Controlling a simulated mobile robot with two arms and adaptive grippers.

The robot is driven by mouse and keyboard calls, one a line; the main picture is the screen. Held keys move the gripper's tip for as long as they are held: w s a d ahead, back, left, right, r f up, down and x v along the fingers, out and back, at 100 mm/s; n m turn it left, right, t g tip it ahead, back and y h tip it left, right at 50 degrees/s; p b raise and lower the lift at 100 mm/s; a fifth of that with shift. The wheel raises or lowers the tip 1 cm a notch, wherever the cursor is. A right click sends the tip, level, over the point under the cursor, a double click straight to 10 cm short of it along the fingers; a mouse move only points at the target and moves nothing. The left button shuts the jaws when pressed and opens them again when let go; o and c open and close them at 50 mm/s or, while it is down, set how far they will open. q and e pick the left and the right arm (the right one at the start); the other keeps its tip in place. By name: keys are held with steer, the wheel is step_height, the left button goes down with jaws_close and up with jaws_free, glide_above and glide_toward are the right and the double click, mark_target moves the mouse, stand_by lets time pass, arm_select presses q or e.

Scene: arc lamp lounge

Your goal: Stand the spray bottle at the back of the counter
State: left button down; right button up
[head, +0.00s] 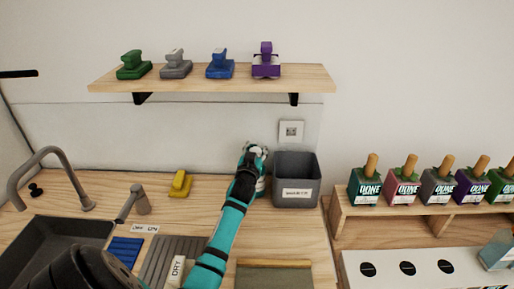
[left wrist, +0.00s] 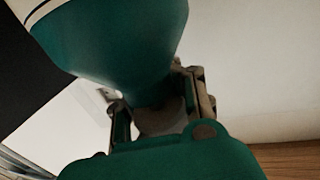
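My left gripper (head: 254,152) is at the back of the wooden counter (head: 95,186), close to the wall and just left of the grey bin. In the left wrist view, a teal and white spray bottle (left wrist: 125,40) fills the upper part. Its narrow part sits between the fingers of my left gripper (left wrist: 160,115), which is shut on it. In the head view, my gripper and arm hide most of the bottle. I cannot tell whether its base touches the counter. My right gripper is not in view.
The grey bin (head: 296,187) stands close to my gripper's right. A yellow brush (head: 180,184) lies to its left. A shelf (head: 215,82) with several brushes hangs above. The sink (head: 60,250) and tap (head: 48,180) are at left. Several labelled holders (head: 365,188) stand at right.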

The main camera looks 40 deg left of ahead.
arm_select(q)
steer(key=c, duration=1.1)
jaws_free()
steer(key=shift+r, duration=0.15)
steer(key=shift+s+d, duration=0.2)
steer(key=shift+s, duration=0.1)
steer(key=shift+b+v, duration=0.9)
steer(key=shift+v, duration=4.8)
